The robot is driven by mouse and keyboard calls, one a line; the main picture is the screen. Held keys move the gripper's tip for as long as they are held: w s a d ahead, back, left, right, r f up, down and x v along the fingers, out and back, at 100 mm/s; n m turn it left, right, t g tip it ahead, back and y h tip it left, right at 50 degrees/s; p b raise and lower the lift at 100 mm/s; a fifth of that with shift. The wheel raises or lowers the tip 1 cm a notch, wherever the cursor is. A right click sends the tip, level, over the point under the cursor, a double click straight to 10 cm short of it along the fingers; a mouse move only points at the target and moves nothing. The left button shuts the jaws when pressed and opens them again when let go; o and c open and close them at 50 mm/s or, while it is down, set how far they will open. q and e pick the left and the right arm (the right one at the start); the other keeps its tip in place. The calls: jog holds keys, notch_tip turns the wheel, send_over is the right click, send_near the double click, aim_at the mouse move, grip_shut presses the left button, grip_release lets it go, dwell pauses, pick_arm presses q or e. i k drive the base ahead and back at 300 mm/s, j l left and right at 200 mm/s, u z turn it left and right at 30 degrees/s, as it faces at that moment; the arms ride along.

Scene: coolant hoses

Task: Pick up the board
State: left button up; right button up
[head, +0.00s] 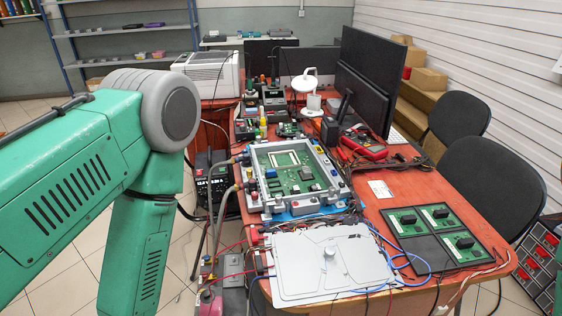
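A green circuit board (300,180) lies inside an open grey metal housing (262,196) on the red table, in the middle of the head view. It has a pale rectangular part and dark chips on it. The task's board may be this one; other green boards are also in view. My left arm fills the left side, bends at a grey joint and runs down out of the picture. Its gripper is out of view. My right arm and gripper are not in view either.
A flat metal plate (335,262) with a knob lies at the front, with wires around it. A dark panel with green modules (425,220) lies right of it. Hoses (222,205) run along the housing's left side. Monitors (366,75) and black chairs (495,178) flank the table.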

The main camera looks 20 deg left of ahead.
aim_at(439, 217)
jog(key=l+u, duration=0.1)
jog(key=u, duration=0.5)
jog(key=l+u, duration=0.3)
jog(key=l, duration=0.15)
jog(key=k+l+u, duration=0.15)
jog(key=l+u, duration=0.15)
jog(key=k+l+u, duration=0.25)
jog(key=l, duration=0.25)
jog(key=k+l+u, duration=0.1)
jog(key=l+u, duration=0.2)
jog(key=l, duration=0.1)
